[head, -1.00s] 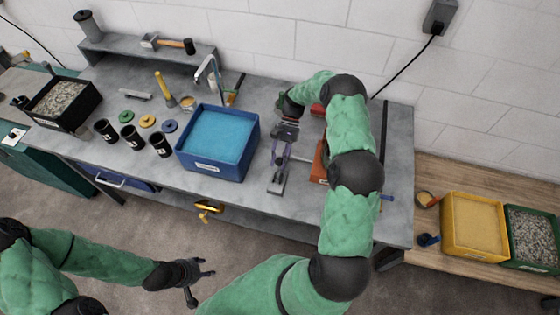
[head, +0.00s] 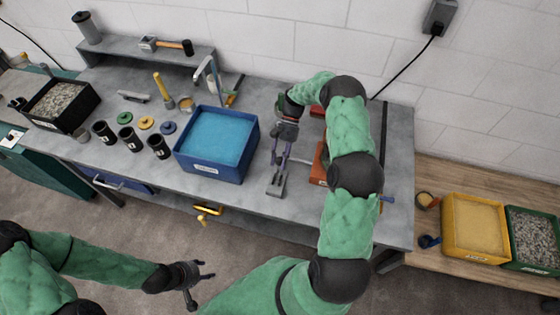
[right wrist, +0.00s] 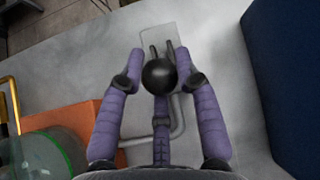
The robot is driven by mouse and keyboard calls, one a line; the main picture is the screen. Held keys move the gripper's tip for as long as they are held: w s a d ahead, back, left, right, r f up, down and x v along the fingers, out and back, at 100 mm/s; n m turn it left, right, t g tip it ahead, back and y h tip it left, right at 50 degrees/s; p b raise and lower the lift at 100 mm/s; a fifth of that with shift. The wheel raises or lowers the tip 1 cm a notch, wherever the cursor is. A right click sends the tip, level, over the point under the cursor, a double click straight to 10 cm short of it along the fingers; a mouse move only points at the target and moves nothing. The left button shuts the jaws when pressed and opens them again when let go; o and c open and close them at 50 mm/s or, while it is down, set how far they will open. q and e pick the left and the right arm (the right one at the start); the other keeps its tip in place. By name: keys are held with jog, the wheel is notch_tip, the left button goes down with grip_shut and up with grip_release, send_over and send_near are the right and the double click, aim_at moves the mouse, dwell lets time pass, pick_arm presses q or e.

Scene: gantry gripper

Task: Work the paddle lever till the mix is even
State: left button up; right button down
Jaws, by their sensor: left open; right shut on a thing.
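In the right wrist view my right gripper (right wrist: 160,76) has its purple fingers shut on the black ball knob (right wrist: 159,74) of a lever. The lever's grey base plate (head: 276,188) lies on the bench, right of the blue tub. In the head view my right gripper (head: 281,153) is over this lever. A clear vessel with a green ring (right wrist: 50,152) shows at the lower left of the wrist view, beside an orange block (right wrist: 82,122). The block also shows in the head view (head: 318,166), partly behind my arm. The mix is not visible. My left gripper (head: 206,283) is open and empty, in front of the bench.
A blue tub (head: 215,172) stands left of the lever. Black cups (head: 130,139), coloured lids (head: 146,122) and a black crate (head: 62,124) are farther left. A yellow bin (head: 474,257) and a green bin (head: 533,263) stand on the wooden bench at right.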

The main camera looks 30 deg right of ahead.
jog(key=shift+w+d+f+b, duration=0.25)
jog(key=shift+d+f+b, duration=0.1)
jog(key=shift+f+b, duration=0.15)
jog(key=shift+f, duration=0.1)
dwell(0.3)
jog(key=c, duration=0.9)
grip_release()
jog(key=shift+w+d, duration=0.1)
jog(key=v, duration=1.2)
